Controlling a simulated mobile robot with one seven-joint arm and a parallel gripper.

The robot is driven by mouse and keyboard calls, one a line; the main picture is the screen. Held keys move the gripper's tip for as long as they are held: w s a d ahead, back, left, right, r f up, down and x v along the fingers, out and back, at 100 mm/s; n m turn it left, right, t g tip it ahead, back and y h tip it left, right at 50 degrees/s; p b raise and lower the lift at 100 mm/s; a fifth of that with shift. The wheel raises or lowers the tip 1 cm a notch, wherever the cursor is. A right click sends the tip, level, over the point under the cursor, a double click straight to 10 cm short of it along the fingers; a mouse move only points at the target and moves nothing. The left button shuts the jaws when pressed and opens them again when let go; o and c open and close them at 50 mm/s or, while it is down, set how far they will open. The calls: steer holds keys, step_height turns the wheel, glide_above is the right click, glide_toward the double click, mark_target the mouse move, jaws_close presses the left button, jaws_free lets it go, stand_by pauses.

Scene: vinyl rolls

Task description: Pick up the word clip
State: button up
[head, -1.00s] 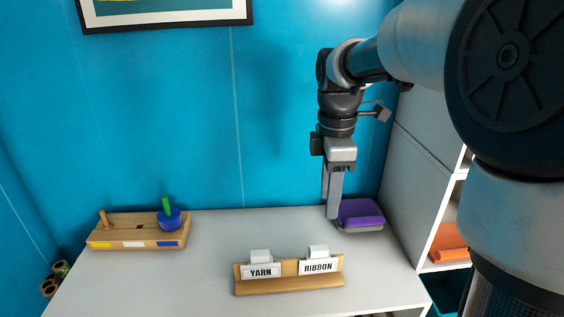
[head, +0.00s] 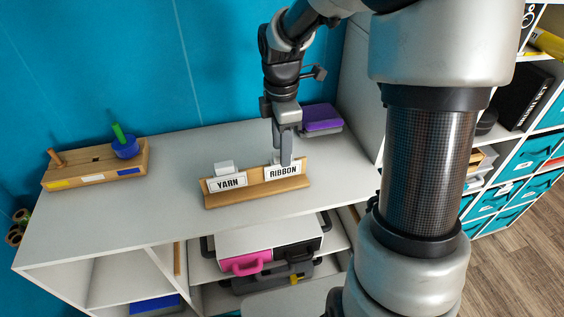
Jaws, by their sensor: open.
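A wooden holder (head: 270,190) on the white table carries two word clips, each a white block with a black-lettered card. The YARN clip (head: 227,182) is on the left. The RIBBON clip (head: 283,171) is on the right. My gripper (head: 285,158) is open and points down at the RIBBON clip, its fingers overlapping the clip's white top in the view. The fingers hide part of that top, and I cannot tell whether they touch it or stand around it.
A wooden peg board (head: 95,173) with a blue spool (head: 125,150) stands at the table's left. A purple-topped block (head: 320,118) lies at the back right, behind my gripper. Pink and black cases (head: 247,263) sit on a shelf below. The table's middle left is clear.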

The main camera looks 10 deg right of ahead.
step_height(320, 180, down, 4)
steer(key=shift+s+r, duration=0.1)
jaws_close()
